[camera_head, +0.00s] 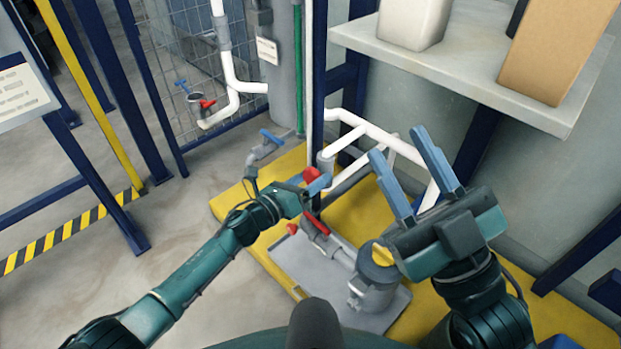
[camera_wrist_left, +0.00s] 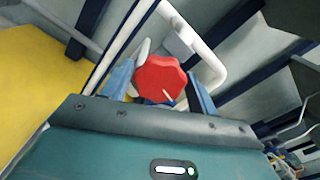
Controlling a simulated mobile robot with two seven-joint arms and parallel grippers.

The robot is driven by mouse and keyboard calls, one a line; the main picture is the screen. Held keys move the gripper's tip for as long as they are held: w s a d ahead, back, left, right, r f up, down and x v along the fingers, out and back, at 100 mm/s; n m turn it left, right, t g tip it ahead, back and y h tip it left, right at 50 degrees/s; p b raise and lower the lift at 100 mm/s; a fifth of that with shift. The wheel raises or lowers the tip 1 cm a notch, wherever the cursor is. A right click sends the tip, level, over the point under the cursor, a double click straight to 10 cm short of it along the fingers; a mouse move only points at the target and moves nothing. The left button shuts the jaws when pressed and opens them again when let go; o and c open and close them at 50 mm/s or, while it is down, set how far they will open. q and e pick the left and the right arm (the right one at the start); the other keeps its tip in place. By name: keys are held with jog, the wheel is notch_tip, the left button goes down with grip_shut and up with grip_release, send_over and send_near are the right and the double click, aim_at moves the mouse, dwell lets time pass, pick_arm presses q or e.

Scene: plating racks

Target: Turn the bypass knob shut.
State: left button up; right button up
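The red lobed knob (camera_head: 311,174), which I take as the bypass knob, sits on the white pipework beside the blue post. In the left wrist view the red knob (camera_wrist_left: 160,80) lies between the two blue fingers, with a small gap on each side. My left gripper (camera_head: 308,183) is open around or just in front of it; contact cannot be told. In the head view the gripper partly hides the knob. My right gripper (camera_head: 395,145) is open and empty, raised to the right of the knob.
A grey canister with a yellow cap (camera_head: 382,254) and a red-handled valve (camera_head: 317,222) stand below on the yellow platform (camera_head: 420,318). A blue-handled tap (camera_head: 270,138) is at the left. A shelf (camera_head: 470,70) with boxes overhangs the upper right. Blue posts flank the pipes.

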pick_arm(q)
jog(key=shift+o, duration=1.3)
pick_arm(e)
jog(key=shift+r, duration=0.1)
jog(key=shift+r, duration=0.1)
pick_arm(q)
jog(key=shift+s+a, duration=0.3)
jog(key=p+v, duration=0.4)
jog(key=v, duration=0.8)
jog(key=shift+s, duration=0.15)
pick_arm(e)
jog(key=f+m+h, duration=0.1)
jog(key=f+m+g+h, duration=0.1)
jog(key=f, duration=0.1)
jog(key=f+m+h, duration=0.2)
jog(key=shift+s+a, duration=0.25)
jog(key=shift+s, duration=0.05)
pick_arm(q)
jog(key=shift+a, duration=0.1)
